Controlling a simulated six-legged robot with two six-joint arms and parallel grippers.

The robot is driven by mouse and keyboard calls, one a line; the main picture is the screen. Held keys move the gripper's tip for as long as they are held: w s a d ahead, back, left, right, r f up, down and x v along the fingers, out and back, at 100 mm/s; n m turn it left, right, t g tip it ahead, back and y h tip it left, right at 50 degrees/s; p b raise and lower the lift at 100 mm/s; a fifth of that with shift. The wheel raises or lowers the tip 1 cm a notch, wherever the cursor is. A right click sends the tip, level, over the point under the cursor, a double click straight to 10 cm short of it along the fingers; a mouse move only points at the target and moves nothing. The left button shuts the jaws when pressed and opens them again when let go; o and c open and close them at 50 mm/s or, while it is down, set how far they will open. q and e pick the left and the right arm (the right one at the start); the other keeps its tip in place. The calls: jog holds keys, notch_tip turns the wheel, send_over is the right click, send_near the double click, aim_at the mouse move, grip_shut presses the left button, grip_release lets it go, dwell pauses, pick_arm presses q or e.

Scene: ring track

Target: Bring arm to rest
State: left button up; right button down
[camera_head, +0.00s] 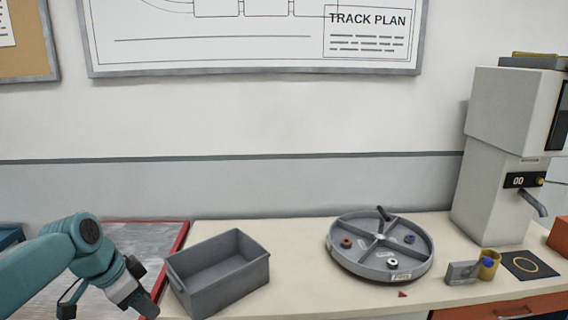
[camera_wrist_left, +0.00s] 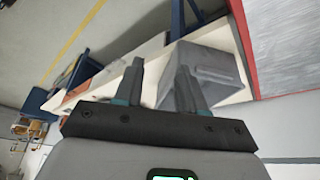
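My left arm comes in from the left in the head view. Its gripper (camera_head: 146,304) hangs low at the left, beside the grey bin (camera_head: 218,275) and apart from it, near the red-edged grey panel. In the left wrist view the two fingers of the left gripper (camera_wrist_left: 158,85) stand apart with nothing between them. The bin also shows in the left wrist view (camera_wrist_left: 215,72), beyond the fingers. My right gripper is in neither view.
A round divided tray (camera_head: 350,262) with several small rings sits mid-bench. Right of it are a grey block (camera_head: 461,273), a yellow cup (camera_head: 489,265), a black mat (camera_head: 528,266) and a tall grey machine (camera_head: 490,190). The bench (camera_head: 300,250) is clear between bin and tray.

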pick_arm(q)
jog(key=s+d+f+n+g, duration=0.1)
jog(key=s+d+f+n, duration=0.15)
jog(key=f, duration=0.65)
jog(key=s+d+f+n, duration=0.15)
jog(key=d+f, duration=0.25)
jog(key=f, duration=0.5)
jog(key=s+d+f+n+g, duration=0.1)
jog(key=s+d+f+n, duration=0.15)
jog(key=f, duration=0.75)
jog(key=s+d+f+n, duration=0.2)
jog(key=s+f, duration=0.3)
jog(key=s, duration=0.4)
jog(key=s+d+f+n+h, duration=0.1)
jog(key=s+d+f+n, duration=0.1)
jog(key=s+d+f, duration=0.3)
jog(key=s, duration=0.4)
jog(key=shift+s+g, duration=0.35)
jog(key=shift+g, duration=0.05)
jog(key=shift+r+n, duration=0.1)
jog(key=shift+n, duration=0.15)
